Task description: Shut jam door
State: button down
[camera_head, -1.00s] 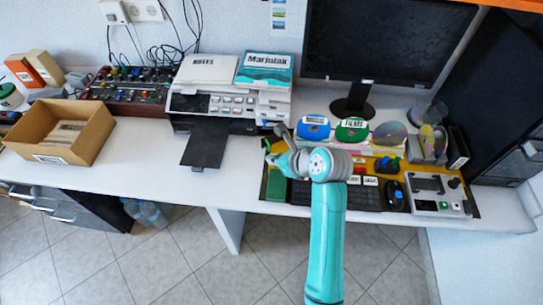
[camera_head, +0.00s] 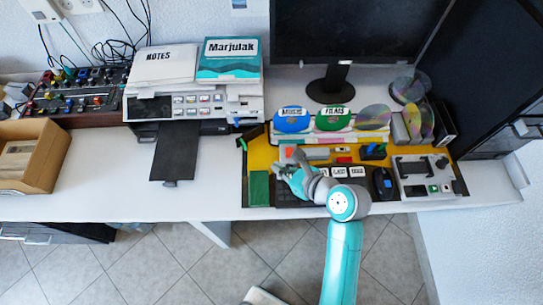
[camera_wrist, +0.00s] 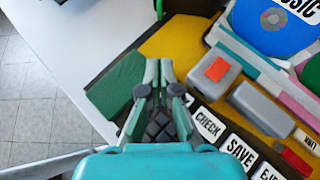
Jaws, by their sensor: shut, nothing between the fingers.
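No part labelled as a jam door can be read. The printer (camera_head: 190,105) stands at the back left of the desk, with a dark flat flap (camera_head: 178,152) lying out from its front; I cannot tell whether this is the jam door. My gripper (camera_head: 283,168) is shut and empty. It is over the yellow console (camera_head: 262,158), right of the printer and apart from the flap. In the wrist view its fingertips (camera_wrist: 158,66) are close together above the console, between a green block (camera_wrist: 116,84) and a grey box with a red button (camera_wrist: 211,72).
Labelled keys (camera_wrist: 242,150), disc holders (camera_head: 293,119) and a grey control box (camera_head: 425,177) crowd the right side. A monitor (camera_head: 340,35) stands behind. A cardboard box (camera_head: 45,165) sits at the left. White desk (camera_head: 110,190) is clear between box and flap.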

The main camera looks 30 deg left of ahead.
send_near(237, 142)
jog(key=f, duration=0.3)
jog(key=w+a+f, duration=0.1)
jog(key=f, duration=0.1)
jog(key=shift+f, duration=0.2)
jog(key=shift+w+a, duration=0.15)
jog(key=shift+a, duration=0.45)
jog(key=shift+a, duration=0.15)
jog(key=shift+a, duration=1.1)
jog(key=shift+w+a, duration=0.2)
jog(key=shift+a, duration=0.7)
jog(key=shift+w+a, duration=0.2)
jog(key=shift+a, duration=0.7)
jog(key=shift+f, duration=0.1)
